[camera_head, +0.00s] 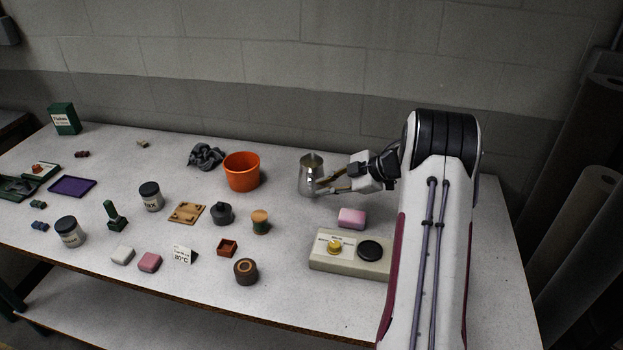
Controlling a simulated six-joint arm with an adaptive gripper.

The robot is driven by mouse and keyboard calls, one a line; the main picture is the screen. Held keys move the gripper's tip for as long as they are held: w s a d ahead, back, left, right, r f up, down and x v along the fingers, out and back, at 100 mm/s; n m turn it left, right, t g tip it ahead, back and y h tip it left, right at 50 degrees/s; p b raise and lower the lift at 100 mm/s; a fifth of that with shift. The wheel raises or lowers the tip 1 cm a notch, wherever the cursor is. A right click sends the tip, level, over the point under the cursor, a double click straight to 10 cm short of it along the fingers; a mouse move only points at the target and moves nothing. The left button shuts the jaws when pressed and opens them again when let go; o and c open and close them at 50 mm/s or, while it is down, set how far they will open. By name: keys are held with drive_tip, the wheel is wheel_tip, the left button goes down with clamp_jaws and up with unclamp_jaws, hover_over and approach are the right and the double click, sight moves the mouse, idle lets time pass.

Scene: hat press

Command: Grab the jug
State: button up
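The jug (308,178) is a small silver metal vessel, standing upright toward the back of the table, right of the orange pot. My gripper (328,186) reaches in from the right, with its fingertips at the jug's right side, where its handle seems to be. The fingers overlap the jug's edge in this view. I cannot tell whether they press on it or only lie beside or around it. My arm's wrist hides what lies behind it.
A pink block (352,217) and a beige device (322,263) with a yellow knob lie nearer the front. Several jars and small items fill the left side. The table (290,310) is clear at the front.

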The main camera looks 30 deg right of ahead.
sight(312, 191)
drive_tip(key=shift+a+x, duration=0.2)
drive_tip(key=shift+x, duration=2.35)
drive_tip(key=shift+s, duration=0.15)
clamp_jaws()
drive_tip(key=shift+r, duration=0.2)
drive_tip(key=shift+r, duration=4.75)
drive_tip(key=shift+r, duration=0.15)
